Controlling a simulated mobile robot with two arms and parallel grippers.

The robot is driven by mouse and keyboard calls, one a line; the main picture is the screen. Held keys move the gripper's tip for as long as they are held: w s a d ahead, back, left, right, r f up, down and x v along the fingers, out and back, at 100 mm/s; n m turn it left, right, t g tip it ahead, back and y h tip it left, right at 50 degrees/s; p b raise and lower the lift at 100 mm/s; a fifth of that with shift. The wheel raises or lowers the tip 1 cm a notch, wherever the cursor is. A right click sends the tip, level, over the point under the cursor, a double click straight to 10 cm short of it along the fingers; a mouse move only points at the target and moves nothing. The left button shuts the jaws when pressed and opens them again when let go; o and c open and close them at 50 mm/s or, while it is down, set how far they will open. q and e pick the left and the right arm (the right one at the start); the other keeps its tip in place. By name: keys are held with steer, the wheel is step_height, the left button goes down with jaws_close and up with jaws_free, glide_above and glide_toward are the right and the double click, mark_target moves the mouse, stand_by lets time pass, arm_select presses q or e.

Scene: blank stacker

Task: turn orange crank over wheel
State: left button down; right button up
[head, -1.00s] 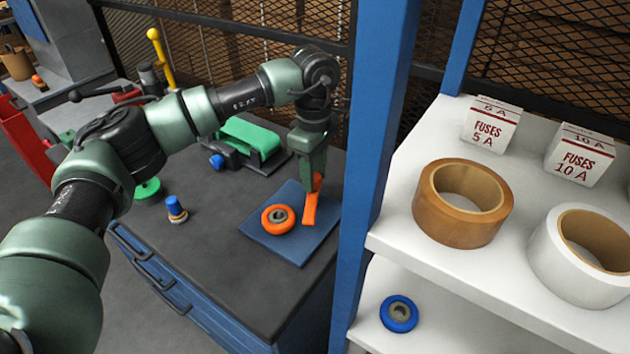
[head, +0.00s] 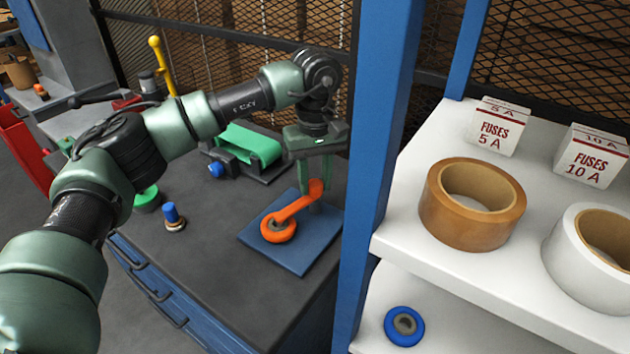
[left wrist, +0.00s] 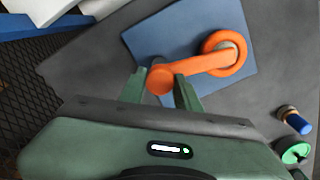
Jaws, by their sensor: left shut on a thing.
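The orange crank (head: 298,202) runs from my left gripper (head: 315,187) down and left, its free end over the orange wheel (head: 278,236). The wheel has a grey hub and lies on a blue mat (head: 315,245). In the left wrist view the crank (left wrist: 205,63) reaches across part of the wheel (left wrist: 238,70), with the hub partly covered. My left gripper (left wrist: 161,82) is shut on the crank's round handle end (left wrist: 160,79), one green finger on each side. My right gripper is not in view.
A blue post (head: 378,150) stands close to the right of the mat. A green belt device (head: 250,145) is behind, and a blue-capped peg (head: 173,217) is to the left. White shelves hold tape rolls (head: 470,215) and a blue wheel (head: 404,326).

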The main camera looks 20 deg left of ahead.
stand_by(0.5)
arm_select(q)
steer(key=c, duration=1)
jaws_free()
step_height(320, 180, up, 8)
steer(key=shift+f+b, duration=0.1)
steer(key=shift+b, duration=0.3)
